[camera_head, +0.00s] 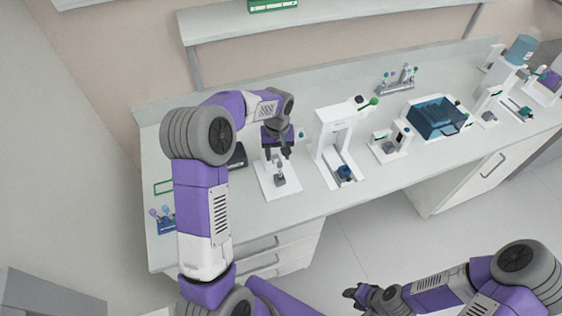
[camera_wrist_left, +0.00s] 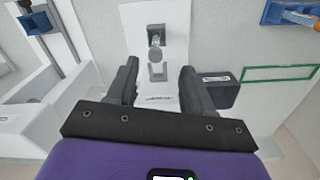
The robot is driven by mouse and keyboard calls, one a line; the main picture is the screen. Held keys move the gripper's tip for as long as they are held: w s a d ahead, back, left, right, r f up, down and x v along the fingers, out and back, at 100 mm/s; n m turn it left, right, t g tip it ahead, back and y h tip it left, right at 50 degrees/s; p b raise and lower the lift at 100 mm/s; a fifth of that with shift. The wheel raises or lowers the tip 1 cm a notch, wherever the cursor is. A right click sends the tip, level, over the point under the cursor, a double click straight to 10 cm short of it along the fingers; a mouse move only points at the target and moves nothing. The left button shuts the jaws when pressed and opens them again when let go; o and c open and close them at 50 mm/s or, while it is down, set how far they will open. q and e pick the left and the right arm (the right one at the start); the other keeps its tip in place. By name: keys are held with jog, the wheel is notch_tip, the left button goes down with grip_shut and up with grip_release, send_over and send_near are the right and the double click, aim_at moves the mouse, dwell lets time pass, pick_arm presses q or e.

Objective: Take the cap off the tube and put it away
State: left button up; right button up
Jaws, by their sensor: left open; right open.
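A small grey upright piece (camera_head: 280,176), which looks like the tube in its holder, stands on a white base plate (camera_head: 292,191). In the left wrist view a round grey top (camera_wrist_left: 154,54), likely the cap, lies between grey holder parts on the white plate (camera_wrist_left: 172,14). My left gripper (camera_head: 278,156) points down just above this piece. Its fingers are open, one on each side, and nothing is visibly held. Tube and cap are too small to tell apart clearly. My right gripper (camera_head: 368,294) is open and empty, low in front of the bench.
A dark box (camera_head: 238,157) sits beside the plate. A white stand (camera_head: 333,135) rises to its right. A blue rack (camera_head: 164,222) with coloured items is at the bench's left end. A blue transparent bin (camera_head: 437,118) stands further right. Bench front is mostly clear.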

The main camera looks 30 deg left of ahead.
aim_at(280, 164)
pick_arm(q)
jog(key=f, duration=0.4)
jog(key=shift+w+d, duration=0.2)
jog(key=shift+d, duration=0.05)
jog(key=shift+f, duration=0.35)
jog(key=c, duration=0.8)
